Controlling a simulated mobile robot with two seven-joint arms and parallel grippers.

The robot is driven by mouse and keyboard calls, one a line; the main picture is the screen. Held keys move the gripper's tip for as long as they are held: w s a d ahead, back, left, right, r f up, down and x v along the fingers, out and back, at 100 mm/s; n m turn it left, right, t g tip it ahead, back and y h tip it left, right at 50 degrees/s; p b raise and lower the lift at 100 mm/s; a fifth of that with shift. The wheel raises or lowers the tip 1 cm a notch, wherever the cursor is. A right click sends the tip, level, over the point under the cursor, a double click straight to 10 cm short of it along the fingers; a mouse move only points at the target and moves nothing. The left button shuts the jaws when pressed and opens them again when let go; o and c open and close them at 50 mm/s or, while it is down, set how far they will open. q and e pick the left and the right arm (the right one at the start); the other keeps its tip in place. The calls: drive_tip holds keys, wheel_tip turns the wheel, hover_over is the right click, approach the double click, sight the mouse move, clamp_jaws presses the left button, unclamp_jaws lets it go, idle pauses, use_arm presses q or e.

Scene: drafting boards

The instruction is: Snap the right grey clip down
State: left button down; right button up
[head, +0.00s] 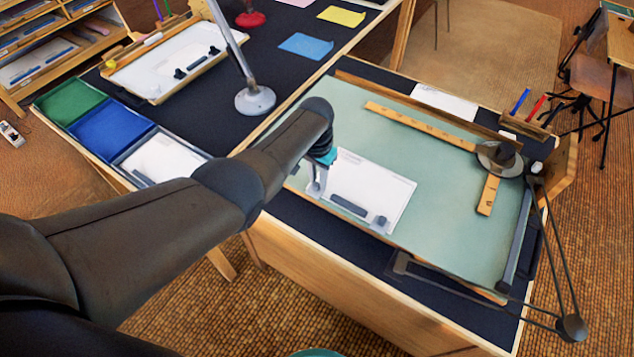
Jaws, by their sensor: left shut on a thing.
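A white sheet (392,190) lies on the pale green drafting board (440,215). Along its near edge lie a long dark grey bar (348,206) and, to the right of it, a small grey clip (381,221). From here I cannot tell whether this clip is raised or down. My left gripper (315,191) points down at the sheet's left end, left of the bar and apart from the right clip. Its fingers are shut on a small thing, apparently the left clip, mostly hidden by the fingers. My right gripper is out of view.
A wooden T-shaped rule (420,126) and a round pivot (499,158) with rods occupy the board's far right. A lamp base (255,99) stands on the dark desk behind my arm. Green and blue trays (110,126) lie left.

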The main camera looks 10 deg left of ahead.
sight(317, 182)
use_arm(q)
drive_tip(key=shift+f, duration=0.15)
idle(0.4)
drive_tip(key=c, duration=0.8)
unclamp_jaws()
drive_tip(key=shift+o, duration=0.2)
drive_tip(key=shift+r+p, duration=0.3)
drive_tip(key=shift+r, duration=0.45)
wheel_tip(317, 182, up, 14)
drive_tip(key=p, duration=0.5)
drive_tip(key=shift+s, duration=0.15)
drive_tip(key=shift+f, duration=0.15)
